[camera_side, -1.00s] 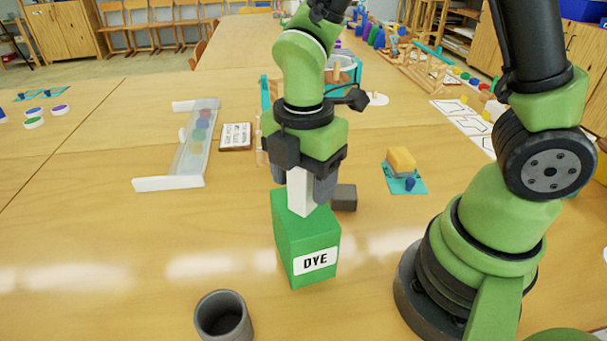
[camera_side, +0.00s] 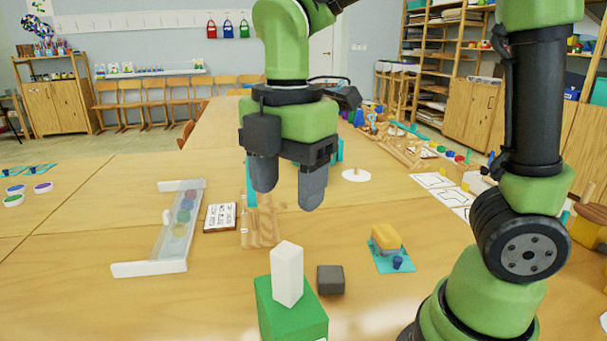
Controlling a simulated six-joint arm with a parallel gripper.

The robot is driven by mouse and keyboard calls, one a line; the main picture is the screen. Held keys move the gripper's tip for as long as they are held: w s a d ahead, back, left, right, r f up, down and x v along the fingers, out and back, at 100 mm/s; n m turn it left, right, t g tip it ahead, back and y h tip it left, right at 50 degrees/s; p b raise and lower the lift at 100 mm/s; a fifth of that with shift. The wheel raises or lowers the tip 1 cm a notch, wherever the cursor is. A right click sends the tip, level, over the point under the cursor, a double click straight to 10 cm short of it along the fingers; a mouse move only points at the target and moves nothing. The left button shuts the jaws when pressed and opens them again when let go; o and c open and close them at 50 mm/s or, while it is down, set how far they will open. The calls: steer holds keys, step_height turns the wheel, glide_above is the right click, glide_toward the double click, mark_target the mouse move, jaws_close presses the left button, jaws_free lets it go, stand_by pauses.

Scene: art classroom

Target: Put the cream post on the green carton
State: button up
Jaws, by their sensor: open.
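The cream post (camera_side: 287,274) is a pale upright block. It stands on top of the green carton (camera_side: 293,319), whose lower part is cut off by the bottom edge of the view. My gripper (camera_side: 288,192) is open and empty. It hangs above the post with its two dark fingers pointing down, clear of the post.
A dark grey block (camera_side: 330,280) sits just right of the carton. A yellow sponge-like block (camera_side: 385,238) lies on a teal mat further right. A clear rack (camera_side: 166,229) and a lettered board (camera_side: 220,217) are to the left. The table's left front is clear.

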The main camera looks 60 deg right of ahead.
steer(key=s+d+r+m+t+y, duration=0.1)
steer(key=s+d+r+m+t, duration=0.2)
steer(key=m, duration=1.8)
steer(key=s+d+t, duration=0.1)
steer(key=s+t, duration=0.3)
steer(key=s, duration=0.1)
steer(key=shift+s+d+r+m+y, duration=0.15)
steer(key=shift+s+r+m+y, duration=0.15)
steer(key=shift+r+m+y, duration=0.1)
